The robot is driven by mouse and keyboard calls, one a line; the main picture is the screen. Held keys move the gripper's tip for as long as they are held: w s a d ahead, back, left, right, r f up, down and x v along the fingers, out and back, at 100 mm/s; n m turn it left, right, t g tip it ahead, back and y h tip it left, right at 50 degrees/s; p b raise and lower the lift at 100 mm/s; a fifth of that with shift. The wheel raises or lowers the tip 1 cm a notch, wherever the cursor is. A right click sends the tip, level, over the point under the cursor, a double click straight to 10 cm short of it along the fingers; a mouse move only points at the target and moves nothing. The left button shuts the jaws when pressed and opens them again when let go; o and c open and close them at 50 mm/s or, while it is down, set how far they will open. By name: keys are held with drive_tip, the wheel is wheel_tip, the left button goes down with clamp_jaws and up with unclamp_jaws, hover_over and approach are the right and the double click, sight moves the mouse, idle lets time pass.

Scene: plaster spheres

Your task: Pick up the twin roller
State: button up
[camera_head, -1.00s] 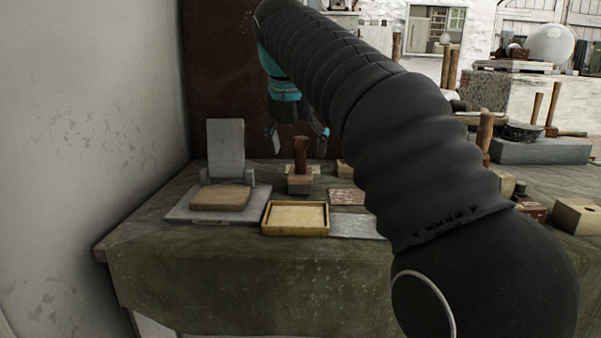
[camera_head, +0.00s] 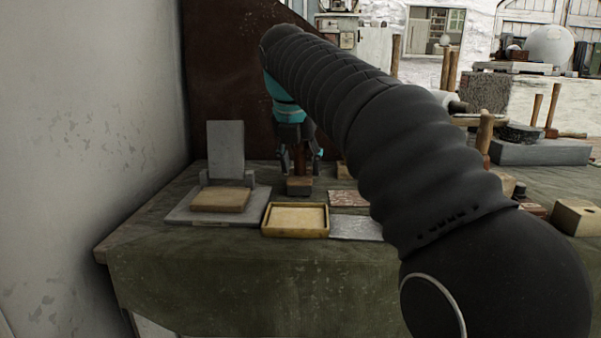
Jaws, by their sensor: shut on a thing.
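What I take to be the twin roller (camera_head: 299,186) stands near the back of the green-covered table. It shows as an upright brown wooden handle over a small brown and grey block; its rollers cannot be made out. My gripper (camera_head: 301,161), teal and black, points down from above with a finger on each side of the handle. It is shut on the handle, though the contact itself is too small and dark to see. The upper handle is hidden by the gripper. The block looks to be at table level.
A grey slab with an upright plate (camera_head: 226,149) and a tan block (camera_head: 220,199) stands at left. A yellow tray (camera_head: 294,219) is in front, with flat plates (camera_head: 355,228) beside it. Mallets (camera_head: 484,136) and blocks stand at right. A wall bounds the left.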

drive_tip(key=shift+r, duration=0.1)
drive_tip(key=shift+r, duration=0.6)
wheel_tip(320, 180, up, 3)
drive_tip(key=shift+d+f, duration=0.1)
drive_tip(key=s+d+r, duration=0.4)
drive_tip(key=d+r, duration=0.2)
drive_tip(key=d, duration=0.4)
drive_tip(key=shift+s+d+r, duration=0.25)
drive_tip(key=shift+d+r, duration=0.05)
drive_tip(key=shift+r, duration=0.1)
drive_tip(key=o, duration=0.6)
drive_tip(key=c, duration=0.5)
